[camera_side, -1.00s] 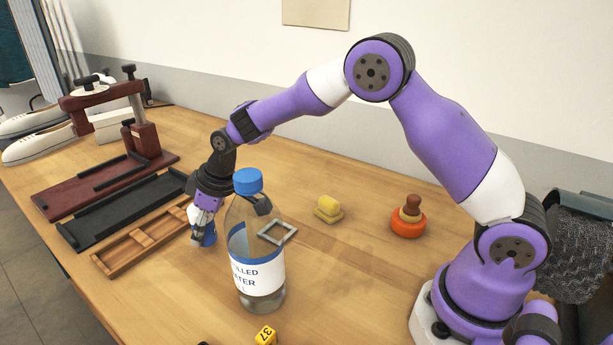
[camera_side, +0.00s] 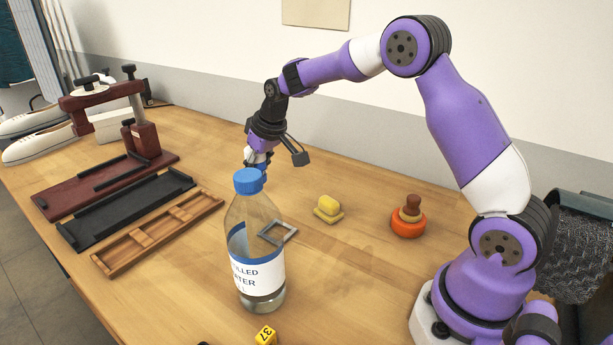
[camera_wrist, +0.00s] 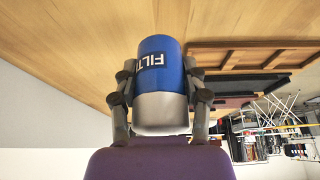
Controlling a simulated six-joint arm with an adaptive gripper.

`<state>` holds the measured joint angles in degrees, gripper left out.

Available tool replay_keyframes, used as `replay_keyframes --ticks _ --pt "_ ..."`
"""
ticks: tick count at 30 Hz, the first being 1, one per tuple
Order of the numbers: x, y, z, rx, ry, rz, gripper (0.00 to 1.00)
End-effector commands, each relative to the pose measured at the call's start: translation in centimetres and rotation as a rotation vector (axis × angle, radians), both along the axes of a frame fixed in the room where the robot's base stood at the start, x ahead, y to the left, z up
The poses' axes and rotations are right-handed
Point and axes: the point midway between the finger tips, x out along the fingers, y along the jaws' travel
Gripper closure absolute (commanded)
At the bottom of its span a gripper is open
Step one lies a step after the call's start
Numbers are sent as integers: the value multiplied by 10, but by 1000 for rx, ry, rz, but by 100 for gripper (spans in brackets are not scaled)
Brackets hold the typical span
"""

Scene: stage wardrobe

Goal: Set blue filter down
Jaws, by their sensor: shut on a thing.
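The blue filter (camera_wrist: 160,62) is a blue cylinder with white lettering and a silver-grey end. It is held between the fingers of my gripper (camera_wrist: 160,88) in the wrist view. In the side view my gripper (camera_side: 258,160) is above the table, just behind the bottle's blue cap as seen from the camera. Only a bit of the filter shows there, and its lower part is hidden behind the cap.
A clear water bottle (camera_side: 258,278) with a blue cap stands in front of my gripper. A grey square frame (camera_side: 290,233), a yellow block (camera_side: 328,207) and an orange-based stamp (camera_side: 408,224) are nearby. A wooden tray (camera_side: 122,268), a black tray (camera_side: 82,234) and a red press (camera_side: 60,200) lie left.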

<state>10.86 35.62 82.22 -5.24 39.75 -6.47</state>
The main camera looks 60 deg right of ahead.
Motion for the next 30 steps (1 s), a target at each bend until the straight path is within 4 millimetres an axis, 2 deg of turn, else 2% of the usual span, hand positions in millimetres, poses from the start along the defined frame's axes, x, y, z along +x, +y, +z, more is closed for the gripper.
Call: replay_keyframes --ticks 3,8,18,29,30 --pt "7 -25 -16 1 1 -3 92" --pt "13 -41 -26 0 0 1 92" --pt "14 -41 -66 1 0 4 92" --pt "14 -41 -70 0 -1 3 92" --pt "14 -41 -70 0 -1 3 39"
